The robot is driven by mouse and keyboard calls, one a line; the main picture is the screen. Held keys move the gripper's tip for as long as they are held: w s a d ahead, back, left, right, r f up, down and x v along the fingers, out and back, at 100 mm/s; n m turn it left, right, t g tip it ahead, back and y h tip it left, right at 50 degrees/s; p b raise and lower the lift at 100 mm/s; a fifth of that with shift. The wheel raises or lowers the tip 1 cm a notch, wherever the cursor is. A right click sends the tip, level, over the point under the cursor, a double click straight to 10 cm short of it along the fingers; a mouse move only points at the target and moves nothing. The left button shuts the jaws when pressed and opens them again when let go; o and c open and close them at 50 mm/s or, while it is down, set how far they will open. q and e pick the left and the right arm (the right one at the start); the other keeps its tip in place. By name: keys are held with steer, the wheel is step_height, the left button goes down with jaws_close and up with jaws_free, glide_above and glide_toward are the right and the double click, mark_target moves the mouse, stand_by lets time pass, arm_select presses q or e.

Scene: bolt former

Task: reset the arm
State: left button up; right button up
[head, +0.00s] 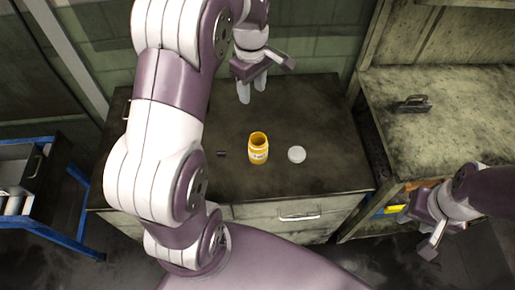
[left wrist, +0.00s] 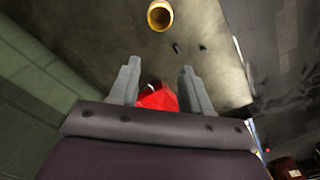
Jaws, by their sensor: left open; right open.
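My left gripper (head: 252,88) hangs over the back edge of the dark cabinet top (head: 325,170), fingers pointing down. In the left wrist view its two grey fingers (left wrist: 160,68) are spread apart, with nothing clasped. An open yellow-orange bottle (head: 259,149) stands upright on the cabinet, apart from the gripper; it also shows at the top of the left wrist view (left wrist: 160,16). My right gripper (head: 420,235) is low at the right, in front of the cabinets, open and apart from objects.
A white round lid (head: 297,154) lies right of the bottle, and a small dark piece (head: 222,154) left of it. A red thing (left wrist: 158,98) shows beyond the left fingers. A worn bench (head: 455,125) stands right; a blue-framed cart (head: 75,215) stands left.

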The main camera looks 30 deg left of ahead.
stand_by(0.4)
arm_select(q)
steer(key=s+d+f+m+b, duration=0.1)
steer(key=s+d+f+m, duration=0.1)
steer(key=s+d+m, duration=0.2)
steer(key=s+d+f+m+t+b, duration=0.1)
steer(key=s+d+f+m, duration=0.2)
steer(key=s+m, duration=0.6)
steer(key=shift+s+d+f+m, duration=0.15)
steer(key=shift+s+d+m, duration=0.35)
steer(key=shift+m, duration=0.6)
steer(key=shift+w+d, duration=0.1)
